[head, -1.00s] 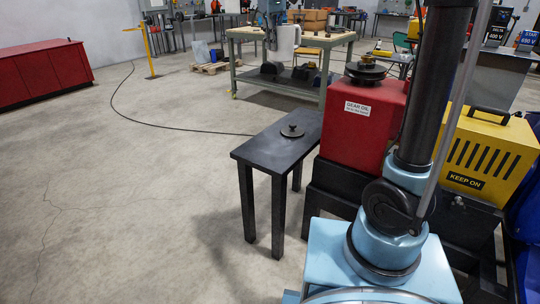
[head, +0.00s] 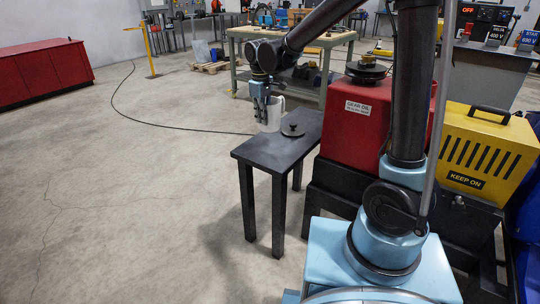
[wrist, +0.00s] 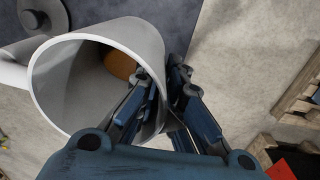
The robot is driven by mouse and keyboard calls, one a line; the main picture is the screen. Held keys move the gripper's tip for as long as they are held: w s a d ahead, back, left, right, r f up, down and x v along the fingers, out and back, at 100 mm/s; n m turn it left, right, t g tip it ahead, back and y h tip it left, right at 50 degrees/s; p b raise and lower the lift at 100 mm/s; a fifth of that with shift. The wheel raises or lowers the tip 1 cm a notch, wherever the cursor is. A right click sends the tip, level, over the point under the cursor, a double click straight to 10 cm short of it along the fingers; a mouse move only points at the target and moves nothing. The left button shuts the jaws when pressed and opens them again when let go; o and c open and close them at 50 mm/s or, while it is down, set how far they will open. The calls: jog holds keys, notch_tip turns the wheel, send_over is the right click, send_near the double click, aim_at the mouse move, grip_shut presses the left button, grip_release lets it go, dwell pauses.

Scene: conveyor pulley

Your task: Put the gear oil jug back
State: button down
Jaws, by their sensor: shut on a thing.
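My gripper (head: 264,100) is shut on the rim wall of a white jug (head: 271,118), one finger inside and one outside. The jug hangs near the back left edge of the small black table (head: 255,155); I cannot tell whether it touches it. In the wrist view, the open mouth of the jug (wrist: 95,52) faces the camera, with a little amber oil (wrist: 121,65) inside. Its handle (wrist: 14,72) points left. A dark round lid with a knob (head: 293,129) lies on the black table. It also shows in the wrist view (wrist: 45,14).
A red gear oil tank (head: 350,135) with a cap stands right of the black table. A yellow slotted housing (head: 488,150) is beside it. A green workbench (head: 325,50) stands behind, and a pallet (head: 209,67) lies further back.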

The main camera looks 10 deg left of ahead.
jog(key=f, duration=1.1)
jog(key=shift+s+d+f, duration=0.1)
jog(key=shift+s+f, duration=0.1)
jog(key=shift+s, duration=0.2)
jog(key=shift+f, duration=0.1)
jog(key=c, duration=1.7)
grip_release()
